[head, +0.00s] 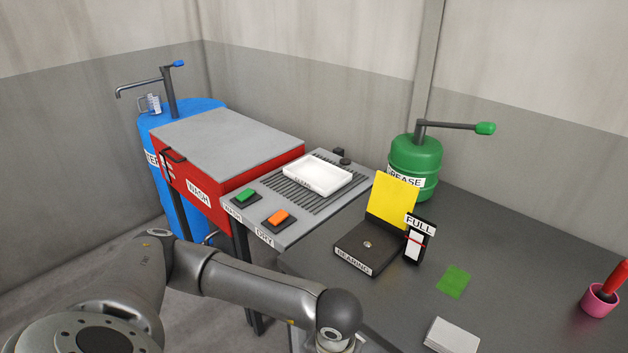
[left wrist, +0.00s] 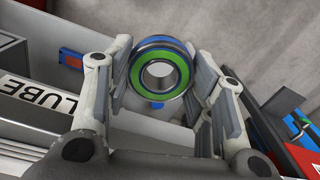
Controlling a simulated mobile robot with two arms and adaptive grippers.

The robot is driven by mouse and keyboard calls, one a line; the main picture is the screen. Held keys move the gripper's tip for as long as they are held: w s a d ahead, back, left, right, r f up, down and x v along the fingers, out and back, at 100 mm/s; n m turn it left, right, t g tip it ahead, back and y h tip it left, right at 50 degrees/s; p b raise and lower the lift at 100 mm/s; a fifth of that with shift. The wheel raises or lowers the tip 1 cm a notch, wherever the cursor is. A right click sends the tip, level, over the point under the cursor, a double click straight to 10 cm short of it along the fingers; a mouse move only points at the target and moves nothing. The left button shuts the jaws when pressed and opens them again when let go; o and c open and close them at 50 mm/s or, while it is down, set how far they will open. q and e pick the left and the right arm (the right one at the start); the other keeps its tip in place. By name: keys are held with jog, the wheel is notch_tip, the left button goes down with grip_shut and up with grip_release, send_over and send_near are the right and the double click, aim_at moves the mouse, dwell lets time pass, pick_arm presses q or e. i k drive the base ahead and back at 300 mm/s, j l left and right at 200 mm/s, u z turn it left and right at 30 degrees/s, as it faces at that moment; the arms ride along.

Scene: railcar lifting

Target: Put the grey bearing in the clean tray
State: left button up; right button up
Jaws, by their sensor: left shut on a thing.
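The bearing (left wrist: 160,50) shows in the left wrist view as a ring with grey metal, a green face and a blue band on its outer edge. My left gripper (left wrist: 163,78) is shut on it, with one finger on each side. The gripper and bearing are out of the head view, where only part of my left arm shows. The white tray (head: 320,173) sits on the slatted grey rack beside the red wash cabinet. It looks empty, and its small front label is hard to read. My right gripper is in neither view.
The red wash cabinet (head: 190,188) adjoins the rack, with green (head: 244,195) and orange (head: 277,217) buttons in front. A green grease drum (head: 413,160), a BEARING stand (head: 358,258) and a FULL gauge (head: 419,241) stand right. A LUBE-labelled box (left wrist: 62,108) shows in the wrist view.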

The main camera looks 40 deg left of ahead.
aim_at(317, 178)
jog(key=j+z, duration=0.1)
jog(key=j, duration=0.4)
jog(key=j+z, duration=0.15)
jog(key=j, duration=0.35)
jog(key=j+z, duration=0.1)
jog(key=j, duration=0.4)
jog(key=k+j+z, duration=0.1)
jog(key=j, duration=0.35)
jog(key=j+z, duration=0.15)
jog(key=j, duration=0.35)
jog(key=k+j+z, duration=0.1)
jog(key=j, duration=0.35)
jog(key=k+j+z, duration=0.15)
jog(key=j, duration=0.35)
jog(key=k+j+z, duration=0.1)
jog(key=j, duration=0.35)
jog(key=k, duration=0.05)
